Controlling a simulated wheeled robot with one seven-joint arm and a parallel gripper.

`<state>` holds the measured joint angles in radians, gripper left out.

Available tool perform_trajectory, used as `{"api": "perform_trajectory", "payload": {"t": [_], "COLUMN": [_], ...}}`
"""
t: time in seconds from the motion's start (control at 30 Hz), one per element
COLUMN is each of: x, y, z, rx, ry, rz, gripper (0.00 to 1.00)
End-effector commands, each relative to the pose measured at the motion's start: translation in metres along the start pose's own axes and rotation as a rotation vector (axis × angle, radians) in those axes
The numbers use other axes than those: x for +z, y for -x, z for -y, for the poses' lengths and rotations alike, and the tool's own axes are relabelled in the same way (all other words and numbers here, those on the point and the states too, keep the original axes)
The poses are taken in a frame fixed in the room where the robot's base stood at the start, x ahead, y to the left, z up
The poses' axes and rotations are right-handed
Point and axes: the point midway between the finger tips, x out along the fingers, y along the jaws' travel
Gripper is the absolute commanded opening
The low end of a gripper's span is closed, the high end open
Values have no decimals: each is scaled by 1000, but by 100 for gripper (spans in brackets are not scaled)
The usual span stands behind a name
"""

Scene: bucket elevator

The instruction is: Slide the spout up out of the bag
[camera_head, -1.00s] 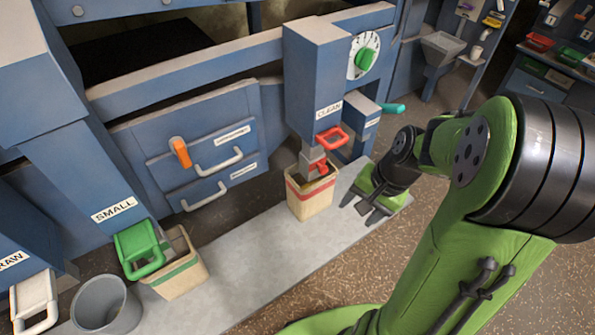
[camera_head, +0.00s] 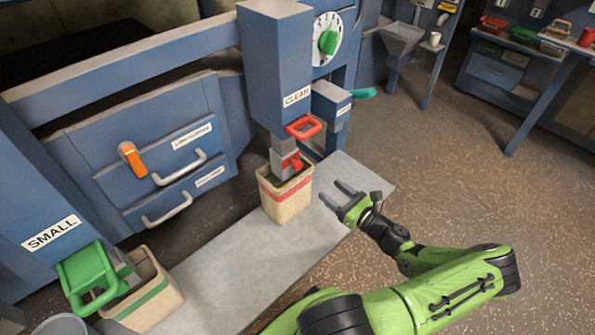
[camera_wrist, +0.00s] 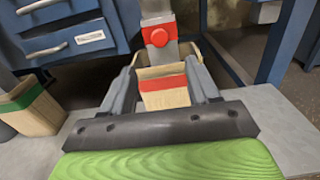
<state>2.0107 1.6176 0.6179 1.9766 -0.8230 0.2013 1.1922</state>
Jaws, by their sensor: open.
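The grey spout (camera_head: 283,160) with a red handle (camera_head: 292,163) hangs below the blue CLEAN chute (camera_head: 275,75). Its lower end is inside the tan bag with a red stripe (camera_head: 287,203), which stands upright on the grey slab. My gripper (camera_head: 334,193) is open and empty, to the right of the bag and apart from it, with its fingers toward it. In the wrist view the spout (camera_wrist: 158,25) and its red knob (camera_wrist: 160,36) are straight ahead, above and beyond my fingertips (camera_wrist: 166,72). The bag (camera_wrist: 163,92) shows between the fingers.
A larger red handle (camera_head: 303,127) sits on the chute just above the spout. A teal handle (camera_head: 362,93) sticks out at right. The green-striped bag (camera_head: 150,300) stands under the green SMALL gate (camera_head: 90,277) at left. The floor at right is clear.

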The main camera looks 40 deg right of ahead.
Motion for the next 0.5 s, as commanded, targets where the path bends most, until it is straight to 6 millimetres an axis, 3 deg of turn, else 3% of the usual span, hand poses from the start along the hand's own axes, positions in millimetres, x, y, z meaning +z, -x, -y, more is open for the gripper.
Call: {"api": "perform_trajectory", "payload": {"t": [0.3, 0.5], "x": [-4, -3], "y": [-83, -119], "z": [-3, -2], "rx": [8, 6], "ry": [3, 2], "rz": [0, -1], "gripper": [60, 60]}}
